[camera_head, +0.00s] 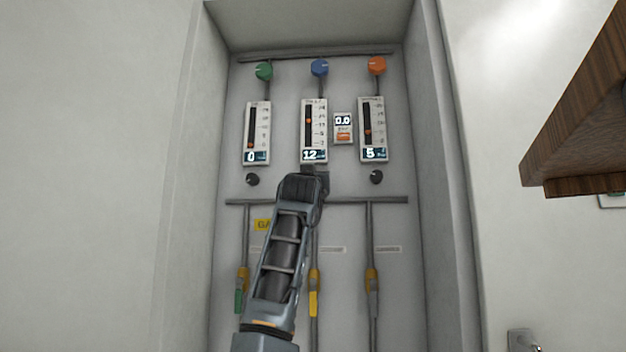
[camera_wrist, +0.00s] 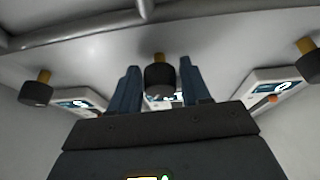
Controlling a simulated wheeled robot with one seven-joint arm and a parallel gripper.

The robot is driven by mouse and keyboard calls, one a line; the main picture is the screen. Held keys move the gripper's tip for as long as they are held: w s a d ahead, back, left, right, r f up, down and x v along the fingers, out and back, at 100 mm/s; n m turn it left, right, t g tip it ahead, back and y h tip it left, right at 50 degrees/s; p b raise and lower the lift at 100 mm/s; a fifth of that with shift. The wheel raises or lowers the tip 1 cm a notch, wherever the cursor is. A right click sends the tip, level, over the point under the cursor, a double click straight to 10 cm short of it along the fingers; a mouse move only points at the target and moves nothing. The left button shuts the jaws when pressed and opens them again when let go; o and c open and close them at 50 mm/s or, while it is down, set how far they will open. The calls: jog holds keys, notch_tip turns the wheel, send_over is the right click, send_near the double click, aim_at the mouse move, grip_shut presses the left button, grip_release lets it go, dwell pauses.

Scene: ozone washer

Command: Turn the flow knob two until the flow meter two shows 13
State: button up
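Flow meter two (camera_head: 314,130) is the middle of three white meters on the back panel. Its display reads 12, and its orange marker sits partway up the scale. The black knob under it, which I take as flow knob two, is hidden behind my arm in the head view. It shows in the wrist view (camera_wrist: 159,79), between the two fingers of my gripper (camera_wrist: 161,84). A narrow gap shows on each side of the knob, so my gripper looks open around it. In the head view my gripper (camera_head: 314,183) is just below meter two.
The left meter (camera_head: 257,132) reads 0 and the right meter (camera_head: 371,129) reads 5. Black knobs sit below them, left (camera_head: 252,179) and right (camera_head: 376,177). A horizontal pipe (camera_head: 385,199) runs beneath. Recess walls stand at both sides; a wooden shelf (camera_head: 580,110) juts in at right.

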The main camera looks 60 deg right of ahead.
jog(key=c, duration=0.7)
jog(key=shift+m+g+p, duration=0.3)
jog(key=shift+m+g, duration=0.1)
jog(key=shift+m, duration=0.4)
jog(key=shift+m+g, duration=0.4)
jog(key=shift+m, duration=0.4)
jog(key=o, duration=1)
jog(key=shift+b+v, duration=0.9)
jog(key=shift+v, duration=3.05)
jog(key=shift+w, duration=0.1)
